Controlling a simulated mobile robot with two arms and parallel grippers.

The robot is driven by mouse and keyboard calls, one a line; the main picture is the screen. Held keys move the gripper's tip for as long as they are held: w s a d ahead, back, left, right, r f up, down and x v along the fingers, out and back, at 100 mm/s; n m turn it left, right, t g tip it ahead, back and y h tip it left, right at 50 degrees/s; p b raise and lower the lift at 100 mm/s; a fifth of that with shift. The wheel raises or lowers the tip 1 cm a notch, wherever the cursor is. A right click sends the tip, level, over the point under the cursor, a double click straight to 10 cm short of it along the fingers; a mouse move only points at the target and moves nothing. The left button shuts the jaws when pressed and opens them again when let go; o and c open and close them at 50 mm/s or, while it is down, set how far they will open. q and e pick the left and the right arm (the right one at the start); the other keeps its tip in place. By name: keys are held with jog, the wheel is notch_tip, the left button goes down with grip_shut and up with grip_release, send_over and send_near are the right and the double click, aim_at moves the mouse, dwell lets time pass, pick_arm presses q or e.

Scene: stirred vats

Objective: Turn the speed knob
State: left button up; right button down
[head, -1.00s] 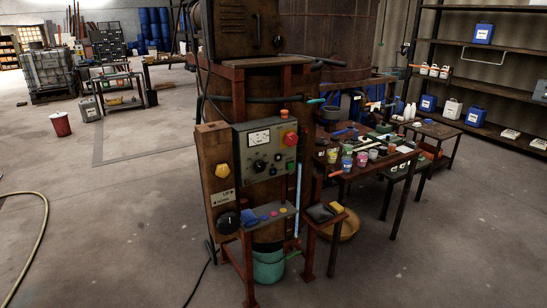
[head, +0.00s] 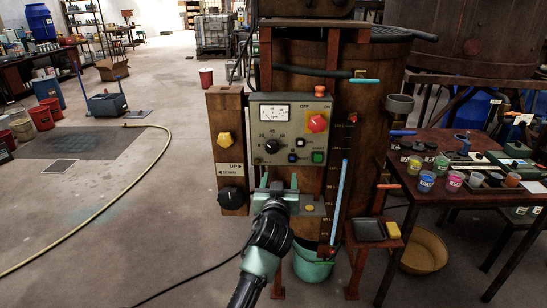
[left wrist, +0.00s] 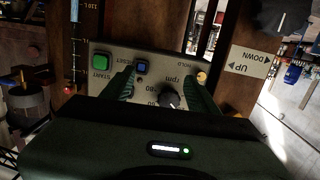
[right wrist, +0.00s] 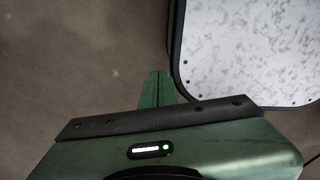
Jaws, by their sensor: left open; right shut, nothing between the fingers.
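The speed knob (head: 271,146) is a black round knob with a pale pointer line on the grey control panel (head: 265,105), below a meter. In the left wrist view the panel appears upside down, with the knob (left wrist: 168,100) near "rpm". My left gripper (head: 277,182) is open, in front of and below the panel, apart from the knob in the head view. Its fingers (left wrist: 159,74) appear either side of the knob in the left wrist view; the body hides the knob's near part. My right gripper (right wrist: 155,88) is shut and empty, away from the panel.
A wooden post with a yellow knob (head: 224,139) and a black knob (head: 231,197) stands left. A table with coloured jars (head: 426,182) is at right.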

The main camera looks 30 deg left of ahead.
pick_arm(q)
jog(key=n+y, duration=0.2)
send_near(272, 149)
jog(key=w+a, duration=0.2)
jog(key=shift+m, duration=0.3)
jog(key=p+x, duration=0.1)
jog(key=x, duration=0.3)
jog(key=shift+w+r, duration=0.1)
jog(key=shift+w, duration=0.35)
jog(key=shift+x, duration=0.85)
pick_arm(e)
jog(key=shift+s+a+r, duration=0.15)
jog(key=shift+a+r, duration=0.05)
jog(key=shift+r, duration=0.35)
pick_arm(q)
jog(key=shift+h, duration=0.4)
grip_shut()
